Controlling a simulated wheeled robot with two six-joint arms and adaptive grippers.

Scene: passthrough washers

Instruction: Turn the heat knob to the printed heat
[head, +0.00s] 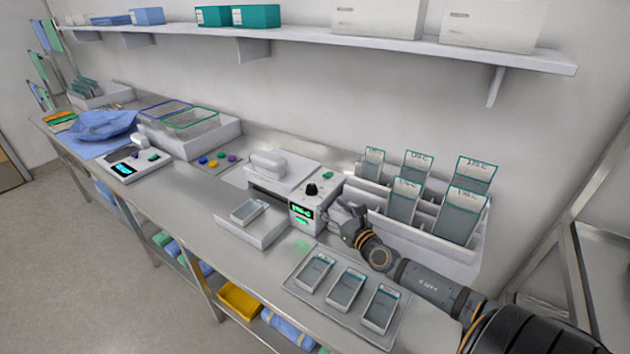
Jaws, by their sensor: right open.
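The heat knob (312,189) is a small black dial on top of the white control box of the sealer (283,179). A green lit display (301,214) is on the box's front; its digits are too small to read surely. Pouches with handwritten-looking heat labels stand in a white rack (440,250); a front one (462,213) seems to read 170 C, but the print is blurred. My right gripper (342,216) is open, just right of the control box, apart from the knob and holding nothing that I can see. My left gripper is not in view.
A tray (290,283) with three pouches lies in front of my right arm. A green button (328,174) sits near the knob. A shelf (330,37) with boxes hangs above.

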